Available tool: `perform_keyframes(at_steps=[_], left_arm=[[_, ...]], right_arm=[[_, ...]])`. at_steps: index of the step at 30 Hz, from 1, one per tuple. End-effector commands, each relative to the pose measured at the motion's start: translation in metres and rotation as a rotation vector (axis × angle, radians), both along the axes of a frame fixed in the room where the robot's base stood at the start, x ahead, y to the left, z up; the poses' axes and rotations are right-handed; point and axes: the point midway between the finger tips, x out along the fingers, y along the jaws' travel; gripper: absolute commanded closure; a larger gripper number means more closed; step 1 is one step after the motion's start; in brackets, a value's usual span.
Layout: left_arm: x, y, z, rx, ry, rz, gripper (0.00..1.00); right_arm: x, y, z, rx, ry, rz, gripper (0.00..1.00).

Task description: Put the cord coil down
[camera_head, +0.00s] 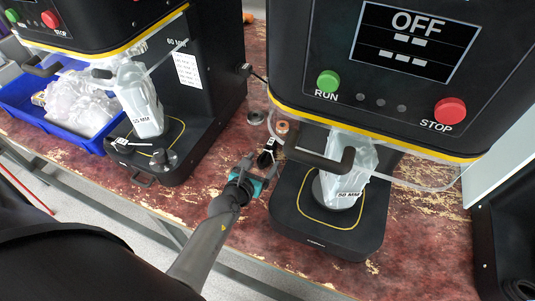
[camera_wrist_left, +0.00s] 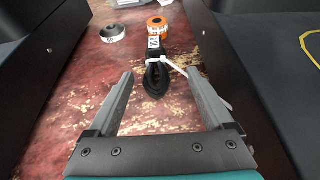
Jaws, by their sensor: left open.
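The cord coil (camera_wrist_left: 154,84) is a black looped cord with a white tie and a small printed tag. It lies on the worn red bench top (camera_wrist_left: 95,75), and also shows as a small dark shape in the head view (camera_head: 265,159). My left gripper (camera_head: 259,165) is open, low over the bench between two machines. In the left wrist view its two fingers (camera_wrist_left: 158,80) stand apart on either side of the coil's near end, with a gap on each side. My right gripper is not in view.
An orange tape roll (camera_wrist_left: 159,24) and a grey ring (camera_wrist_left: 113,32) lie behind the coil. A seamer showing OFF (camera_head: 415,45) stands on the right, another seamer (camera_head: 205,75) on the left. A blue bin (camera_head: 15,98) of clear bags is at far left.

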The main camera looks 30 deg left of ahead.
Motion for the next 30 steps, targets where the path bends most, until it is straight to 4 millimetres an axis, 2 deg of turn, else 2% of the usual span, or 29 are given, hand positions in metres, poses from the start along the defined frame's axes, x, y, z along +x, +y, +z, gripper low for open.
perform_keyframes(at_steps=[10, 15, 21, 30], left_arm=[[0.04, 0.009, -0.016, 0.001, -0.002, 0.0, 0.15], [0.048, 0.01, -0.017, 0.002, -0.001, -0.001, 0.15], [0.047, 0.01, -0.017, 0.001, -0.001, 0.0, 0.16], [0.047, 0.009, -0.017, 0.001, -0.001, 0.0, 0.5]], right_arm=[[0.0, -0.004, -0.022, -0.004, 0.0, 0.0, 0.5], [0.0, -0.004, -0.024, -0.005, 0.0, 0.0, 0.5], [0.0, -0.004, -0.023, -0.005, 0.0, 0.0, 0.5], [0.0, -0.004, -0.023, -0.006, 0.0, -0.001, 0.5]])
